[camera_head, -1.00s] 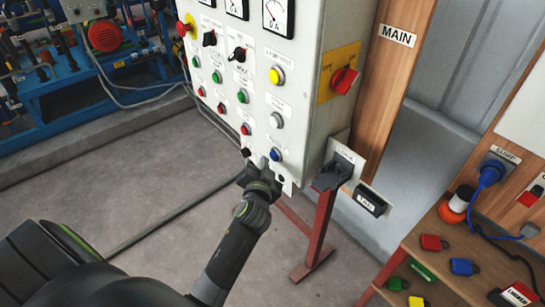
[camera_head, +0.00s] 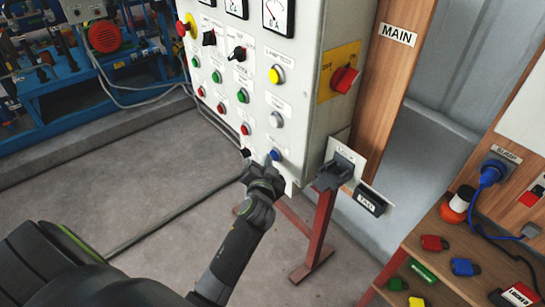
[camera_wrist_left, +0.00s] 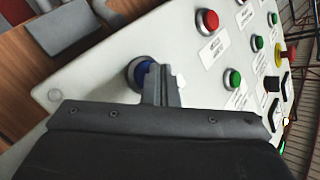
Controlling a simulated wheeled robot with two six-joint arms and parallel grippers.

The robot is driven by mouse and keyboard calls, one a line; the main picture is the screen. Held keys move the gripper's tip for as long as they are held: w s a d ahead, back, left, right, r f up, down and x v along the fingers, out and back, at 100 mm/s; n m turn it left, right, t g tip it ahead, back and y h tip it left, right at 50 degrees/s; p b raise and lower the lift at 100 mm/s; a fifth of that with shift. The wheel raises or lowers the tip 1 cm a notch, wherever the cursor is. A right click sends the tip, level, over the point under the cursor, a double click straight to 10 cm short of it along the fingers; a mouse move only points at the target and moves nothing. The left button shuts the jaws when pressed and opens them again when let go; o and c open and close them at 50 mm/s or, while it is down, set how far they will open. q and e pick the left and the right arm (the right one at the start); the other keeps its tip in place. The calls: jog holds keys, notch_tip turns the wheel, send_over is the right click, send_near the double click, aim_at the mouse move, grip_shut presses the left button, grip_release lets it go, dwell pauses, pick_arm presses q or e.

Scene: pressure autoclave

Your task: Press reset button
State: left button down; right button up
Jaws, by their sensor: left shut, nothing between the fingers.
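The blue button (camera_head: 274,155) sits at the lower right of the white control panel (camera_head: 305,110). The left gripper (camera_head: 267,162) is shut and empty, its fingertips right at the blue button's lower left side. In the left wrist view the blue button (camera_wrist_left: 140,72) shows in its round metal collar, partly hidden behind the shut fingers (camera_wrist_left: 162,78). Whether the fingertips touch it I cannot tell. No reset label is legible. My right gripper is in neither view.
A wooden shelf (camera_head: 420,255) with coloured padlocks stands at the right.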

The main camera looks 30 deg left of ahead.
pick_arm(q)
jog(key=shift+w, duration=0.2)
jog(key=shift+s, duration=0.1)
dwell(0.4)
jog(key=shift+s+a, duration=0.25)
jog(key=shift+s, duration=0.45)
jog(key=s, duration=0.1)
jog(key=s+a+p, duration=0.1)
jog(key=s, duration=0.1)
jog(key=s+a, duration=0.1)
jog(key=shift+s, duration=0.35)
dwell(0.6)
